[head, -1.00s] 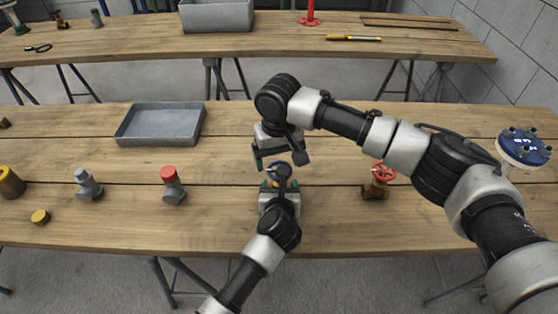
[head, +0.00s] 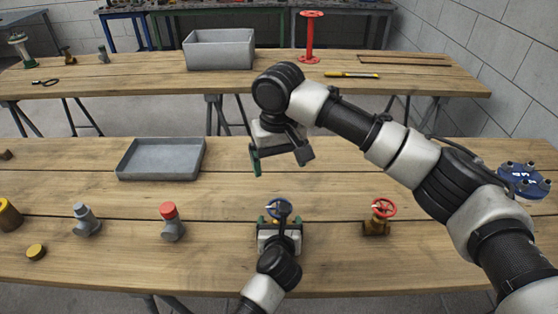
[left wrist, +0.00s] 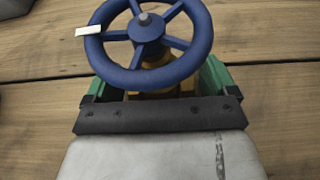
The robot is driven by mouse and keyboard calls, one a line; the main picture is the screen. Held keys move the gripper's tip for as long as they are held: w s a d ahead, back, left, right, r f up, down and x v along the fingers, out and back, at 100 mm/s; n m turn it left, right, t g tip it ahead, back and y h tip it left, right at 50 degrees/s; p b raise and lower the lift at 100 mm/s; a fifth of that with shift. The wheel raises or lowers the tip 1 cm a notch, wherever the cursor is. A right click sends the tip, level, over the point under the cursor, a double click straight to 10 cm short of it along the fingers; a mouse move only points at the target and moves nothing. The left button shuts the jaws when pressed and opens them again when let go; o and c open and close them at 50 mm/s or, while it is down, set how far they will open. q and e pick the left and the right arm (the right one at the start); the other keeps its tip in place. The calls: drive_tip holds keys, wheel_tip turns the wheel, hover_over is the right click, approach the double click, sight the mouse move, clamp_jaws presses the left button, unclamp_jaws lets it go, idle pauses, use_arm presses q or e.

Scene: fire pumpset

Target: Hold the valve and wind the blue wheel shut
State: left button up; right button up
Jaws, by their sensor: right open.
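The valve with the blue wheel (head: 279,209) stands on the near table, and the wheel with a white tab on its rim fills the top of the left wrist view (left wrist: 148,75). My left gripper (head: 280,222) reaches in from the near side, below the wheel. Its green fingers lie on both sides of the brass valve body (left wrist: 160,91) and appear closed on it; the wheel hides part of the contact. My right gripper (head: 281,160) is open and empty, above and beyond the blue wheel and apart from it.
A red-wheeled brass valve (head: 381,212) stands to the right. A red-capped grey fitting (head: 172,225), another grey fitting (head: 86,221) and brass pieces stand to the left. An empty grey tray (head: 161,161) lies behind. A second table (head: 150,80) stands beyond.

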use_arm(q)
drive_tip(key=shift+o, duration=0.8)
drive_tip(key=v, duration=1.2)
drive_tip(key=shift+s, duration=0.1)
